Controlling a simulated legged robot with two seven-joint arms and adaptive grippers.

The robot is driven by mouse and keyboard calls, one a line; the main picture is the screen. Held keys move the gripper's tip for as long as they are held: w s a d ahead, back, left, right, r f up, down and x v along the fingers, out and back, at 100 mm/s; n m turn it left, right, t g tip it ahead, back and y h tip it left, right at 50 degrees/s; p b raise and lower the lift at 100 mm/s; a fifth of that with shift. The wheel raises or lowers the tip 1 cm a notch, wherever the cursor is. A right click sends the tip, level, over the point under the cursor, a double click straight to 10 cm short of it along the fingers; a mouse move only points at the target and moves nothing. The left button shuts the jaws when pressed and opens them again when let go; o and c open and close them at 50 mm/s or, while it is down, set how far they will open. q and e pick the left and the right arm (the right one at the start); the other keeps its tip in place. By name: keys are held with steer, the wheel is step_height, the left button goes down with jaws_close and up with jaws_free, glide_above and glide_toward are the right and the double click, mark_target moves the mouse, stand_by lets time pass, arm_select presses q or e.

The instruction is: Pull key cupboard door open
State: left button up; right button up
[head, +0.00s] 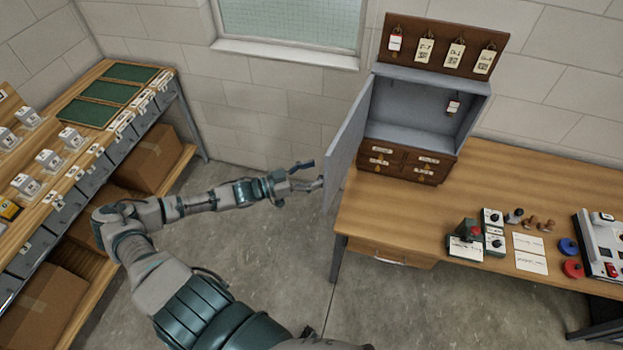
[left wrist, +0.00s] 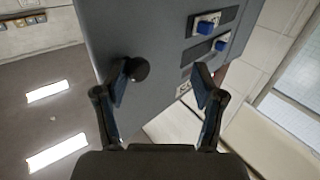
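The grey key cupboard (head: 428,92) stands on the wooden table, its inside in view with a tagged key (head: 453,107) hanging at the right. Its grey door (head: 348,145) stands open, swung out to the left. My left gripper (head: 315,174) is at the door's lower free edge. In the left wrist view the left gripper (left wrist: 163,82) has its fingers apart in front of the door (left wrist: 155,30). A round black knob (left wrist: 138,69) is right beside the left fingertip; I cannot tell whether they touch.
Small drawers (head: 405,163) sit under the cupboard, and a tag board (head: 440,48) rises above it. Stamps and a red-buttoned device (head: 466,240) lie on the table (head: 400,215). A shelf unit (head: 90,150) stands left. Floor between is clear.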

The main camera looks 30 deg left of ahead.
arm_select(q)
steer(key=v, duration=1.2)
steer(key=shift+s+f, duration=0.15)
steer(key=shift+s, duration=0.1)
arm_select(e)
steer(key=shift+w+a, duration=0.1)
steer(key=shift+a, duration=0.45)
stand_by(0.5)
stand_by(0.4)
